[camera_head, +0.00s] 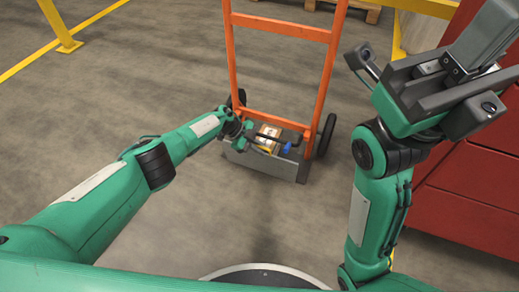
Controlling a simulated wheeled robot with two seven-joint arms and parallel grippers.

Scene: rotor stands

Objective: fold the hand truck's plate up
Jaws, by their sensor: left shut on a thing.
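The hand truck (279,27) stands upright ahead of me, with an orange tube frame and dark wheels. Its grey plate (262,166) is at the foot of the frame, facing me; its exact tilt is hard to tell. My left gripper (243,133) is at the plate's left side, low by the frame, and is shut on the plate; its fingertips are small and partly hidden. My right gripper (452,80) is raised at the upper right, well away from the hand truck, and its jaw gap is unclear.
A small box with a yellow and white label (268,136) shows just behind the plate's front face. A red cabinet (470,195) stands at the right, close to my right arm. A yellow post (58,22) stands at the upper left. The floor left of the hand truck is clear.

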